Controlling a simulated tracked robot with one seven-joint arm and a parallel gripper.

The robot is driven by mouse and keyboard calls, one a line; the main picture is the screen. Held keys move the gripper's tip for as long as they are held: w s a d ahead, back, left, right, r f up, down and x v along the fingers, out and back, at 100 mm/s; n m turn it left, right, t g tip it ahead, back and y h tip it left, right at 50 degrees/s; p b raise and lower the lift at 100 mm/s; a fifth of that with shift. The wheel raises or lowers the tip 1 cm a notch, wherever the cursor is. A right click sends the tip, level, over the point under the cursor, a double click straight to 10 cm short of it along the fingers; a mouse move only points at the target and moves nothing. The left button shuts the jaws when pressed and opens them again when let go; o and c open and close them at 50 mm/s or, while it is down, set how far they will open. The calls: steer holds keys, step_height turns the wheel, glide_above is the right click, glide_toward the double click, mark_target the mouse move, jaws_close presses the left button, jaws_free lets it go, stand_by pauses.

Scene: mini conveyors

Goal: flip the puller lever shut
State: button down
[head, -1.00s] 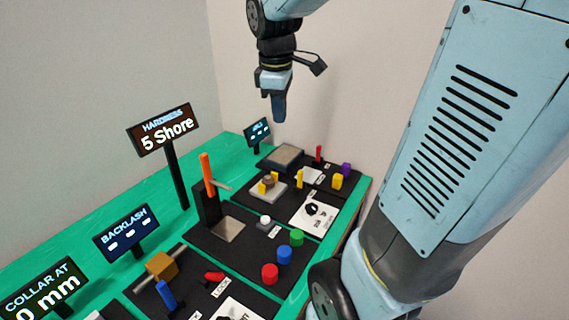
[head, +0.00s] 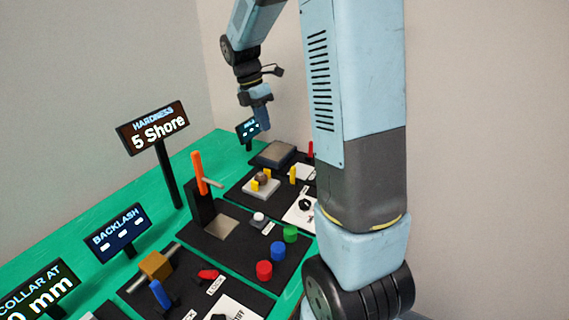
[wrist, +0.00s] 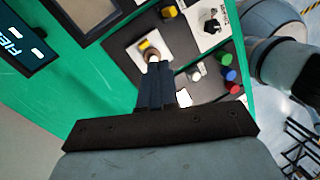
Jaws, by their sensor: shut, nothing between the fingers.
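No label naming the puller is legible, so I cannot tell for sure which lever is its own. An orange lever (head: 199,172) stands upright on a black block beside the hardness sign. A small red lever (head: 310,149) stands at the back, partly hidden by my arm. A fixture plate (head: 272,190) carries yellow jaws around a brown round part; the plate also shows in the wrist view (wrist: 133,52). My gripper (head: 265,126) is shut and empty, pointing down in the air above the back of the bench. Its dark blue fingers (wrist: 154,75) overlap the fixture in the wrist view.
Red (head: 264,269), blue (head: 278,251) and green (head: 291,234) buttons stand on the middle panel. The hardness sign (head: 153,135) rises on a post at left. A small display (head: 248,129) stands near my gripper. My arm hides the bench's right side.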

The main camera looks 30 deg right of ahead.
mark_target(293, 176)
steer(key=w+d+f+n+g, duration=0.1)
steer(key=w+f+n, duration=0.2)
steer(key=f+n, duration=0.1)
steer(key=shift+w+d+f, duration=0.15)
steer(key=shift+w+f, duration=0.2)
steer(key=shift+f, duration=0.35)
steer(key=x, duration=1)
steer(key=shift+s+d+f, duration=0.1)
steer(key=shift+s+d, duration=0.05)
steer(key=shift+s, duration=0.15)
steer(key=shift+s+d+r, duration=0.25)
steer(key=shift+s+d, duration=0.45)
steer(key=shift+s, duration=0.3)
steer(key=shift+s+d, duration=0.4)
steer(key=shift+s, duration=0.15)
